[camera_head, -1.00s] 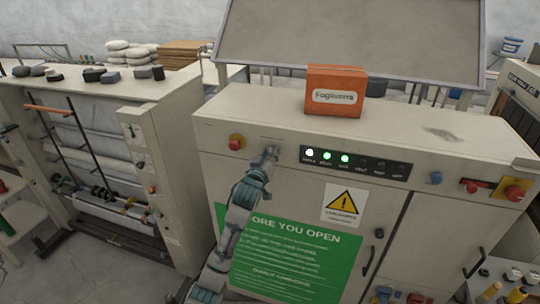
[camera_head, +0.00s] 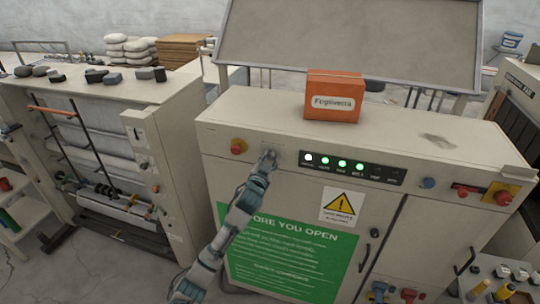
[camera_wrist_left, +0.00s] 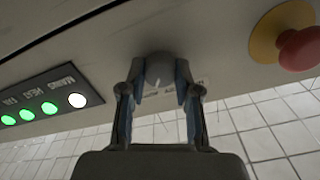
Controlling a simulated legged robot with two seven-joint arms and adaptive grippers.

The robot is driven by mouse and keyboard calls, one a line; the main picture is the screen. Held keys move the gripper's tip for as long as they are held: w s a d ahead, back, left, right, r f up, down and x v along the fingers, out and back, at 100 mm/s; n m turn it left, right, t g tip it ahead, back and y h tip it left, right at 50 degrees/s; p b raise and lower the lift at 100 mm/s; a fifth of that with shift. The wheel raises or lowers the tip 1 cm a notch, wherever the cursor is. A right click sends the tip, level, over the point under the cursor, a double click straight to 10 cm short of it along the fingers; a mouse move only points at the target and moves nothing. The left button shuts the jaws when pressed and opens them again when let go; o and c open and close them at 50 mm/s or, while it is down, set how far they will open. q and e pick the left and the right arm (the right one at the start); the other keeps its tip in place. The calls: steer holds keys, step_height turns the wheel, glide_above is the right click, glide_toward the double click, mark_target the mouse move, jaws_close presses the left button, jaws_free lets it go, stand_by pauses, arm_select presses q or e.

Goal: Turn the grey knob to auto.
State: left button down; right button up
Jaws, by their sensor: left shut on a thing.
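The grey knob (camera_wrist_left: 159,66) is on the cabinet front, between my left gripper's fingers (camera_wrist_left: 159,88) in the left wrist view. A pale pointer mark shows on it. Small lettering beside the knob is too blurred to read surely. My left gripper (camera_head: 268,156) is shut on the knob, just left of the light panel in the head view, where the knob itself is mostly hidden. My right gripper is not in view.
The light panel (camera_head: 352,167) shows one white and several green lights. A red button on a yellow base (camera_head: 238,146) is left of the gripper and also shows in the wrist view (camera_wrist_left: 298,48). An orange box (camera_head: 333,95) stands on the cabinet top.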

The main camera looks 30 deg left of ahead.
arm_select(q)
steer(key=shift+m+p, duration=0.5)
steer(key=shift+m, duration=0.3)
steer(key=c, duration=0.8)
jaws_free()
steer(key=v, duration=1.1)
steer(key=shift+s+f, duration=0.2)
steer(key=shift+s, duration=0.2)
